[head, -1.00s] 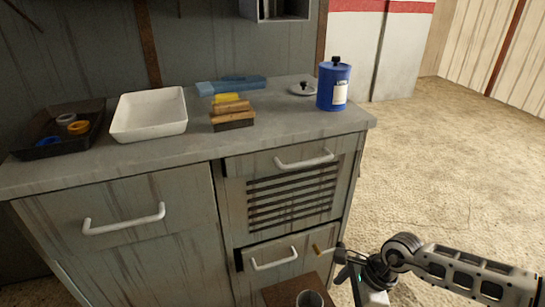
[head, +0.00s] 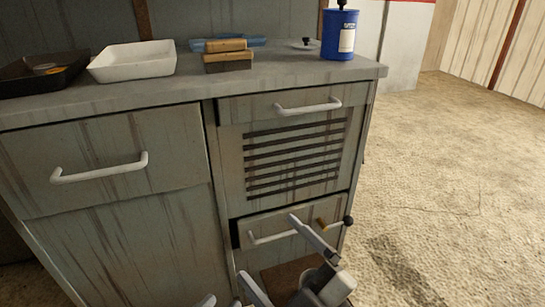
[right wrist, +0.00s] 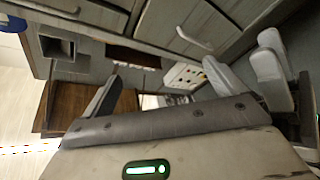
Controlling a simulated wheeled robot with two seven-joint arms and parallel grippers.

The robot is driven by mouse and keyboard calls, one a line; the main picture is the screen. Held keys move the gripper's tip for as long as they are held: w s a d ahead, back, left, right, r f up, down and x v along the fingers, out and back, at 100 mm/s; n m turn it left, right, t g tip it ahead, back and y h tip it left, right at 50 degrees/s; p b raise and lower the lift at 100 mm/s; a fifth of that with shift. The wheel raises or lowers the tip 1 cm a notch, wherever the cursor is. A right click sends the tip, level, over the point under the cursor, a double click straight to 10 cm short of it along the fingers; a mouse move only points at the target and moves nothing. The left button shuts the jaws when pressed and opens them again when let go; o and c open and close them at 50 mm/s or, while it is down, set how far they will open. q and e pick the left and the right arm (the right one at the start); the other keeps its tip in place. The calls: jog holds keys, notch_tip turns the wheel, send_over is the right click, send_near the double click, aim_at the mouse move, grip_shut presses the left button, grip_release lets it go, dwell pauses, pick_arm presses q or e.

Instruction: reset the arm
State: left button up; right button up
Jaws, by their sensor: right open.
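My right gripper (head: 266,245) is at the bottom middle of the head view, in front of the lower right drawer. Its two grey fingers are spread, with nothing between them. In the right wrist view my right gripper (right wrist: 160,68) also has its fingers apart, with a green light on its body. Only a pale tip of my left gripper (head: 205,300) shows at the bottom edge of the head view. Its jaws are cut off by the frame, so I cannot tell their state.
A grey cabinet with a white-handled drawer (head: 100,172) and a lower drawer (head: 275,228) stands close ahead. A small rod with a black ball (head: 348,220) is near that drawer. A white tray (head: 133,62) and blue canister (head: 340,35) stand on top. Floor at right is clear.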

jog(key=s+d+f+m+g+h+b, duration=0.1)
jog(key=s+d+f+m+h+b, duration=0.15)
jog(key=f+m, duration=0.35)
jog(key=s+d+f+m+h+b, duration=0.1)
jog(key=d+f+m+h+b, duration=0.25)
jog(key=m, duration=0.45)
pick_arm(q)
jog(key=s+a+r+g+y+p, duration=0.2)
jog(key=a+r+p, duration=0.3)
jog(key=p, duration=2.3)
notch_tip(320, 180, up, 3)
jog(key=shift+s+r+y+p, duration=0.15)
jog(key=shift+y+p, duration=0.25)
jog(key=shift+y, duration=0.4)
pick_arm(e)
jog(key=s+d+r+m+g+h, duration=0.1)
jog(key=s+d+r+g+h, duration=0.2)
jog(key=d+r, duration=0.4)
notch_tip(320, 180, up, 3)
jog(key=shift+f+g+h, duration=0.1)
jog(key=shift+g+h, duration=0.2)
jog(key=shift+h, duration=0.3)
jog(key=shift+s+d, duration=0.1)
